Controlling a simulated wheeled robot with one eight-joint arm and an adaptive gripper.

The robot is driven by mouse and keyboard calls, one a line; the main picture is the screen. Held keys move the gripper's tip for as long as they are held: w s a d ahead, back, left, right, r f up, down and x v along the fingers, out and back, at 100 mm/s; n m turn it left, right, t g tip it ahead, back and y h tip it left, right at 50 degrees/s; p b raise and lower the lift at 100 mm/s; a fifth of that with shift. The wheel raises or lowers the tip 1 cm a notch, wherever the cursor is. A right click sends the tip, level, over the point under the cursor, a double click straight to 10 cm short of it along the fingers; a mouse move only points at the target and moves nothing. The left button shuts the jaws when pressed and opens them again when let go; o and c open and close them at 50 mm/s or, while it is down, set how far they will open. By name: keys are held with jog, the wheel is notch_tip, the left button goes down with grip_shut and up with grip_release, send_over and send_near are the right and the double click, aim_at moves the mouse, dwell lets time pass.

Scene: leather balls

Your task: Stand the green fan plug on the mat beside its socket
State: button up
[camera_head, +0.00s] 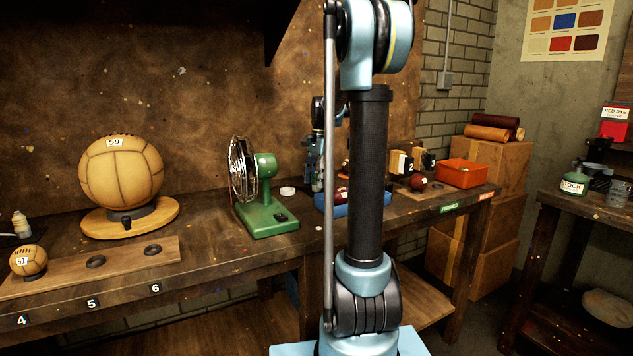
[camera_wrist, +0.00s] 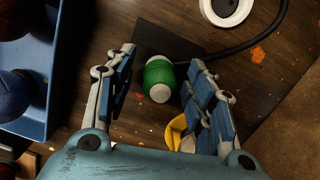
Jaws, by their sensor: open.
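The green plug (camera_wrist: 159,75), with white ends, is over the dark square mat (camera_wrist: 150,38) in the wrist view. My gripper (camera_wrist: 162,56) is open, with one finger on each side of the plug. I see a gap at the left finger; at the right finger I cannot tell. Whether the plug stands or is tilted is unclear from above. A black cord (camera_wrist: 240,45) runs from near the plug to the upper right. A white round piece with a dark centre (camera_wrist: 241,14), perhaps the socket, is at the top. In the head view my arm hides the plug and mat.
A blue tray (camera_wrist: 34,128) with dark round things is close on the left. A yellow curved thing (camera_wrist: 177,127) shows beside the right finger. The green fan (camera_head: 268,205) stands on the bench left of my arm. An orange bin (camera_head: 461,175) is farther right.

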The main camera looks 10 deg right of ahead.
notch_tip(320, 180, up, 12)
jog(key=d, duration=0.1)
jog(key=shift+w, duration=0.4)
jog(key=shift+d, duration=0.1)
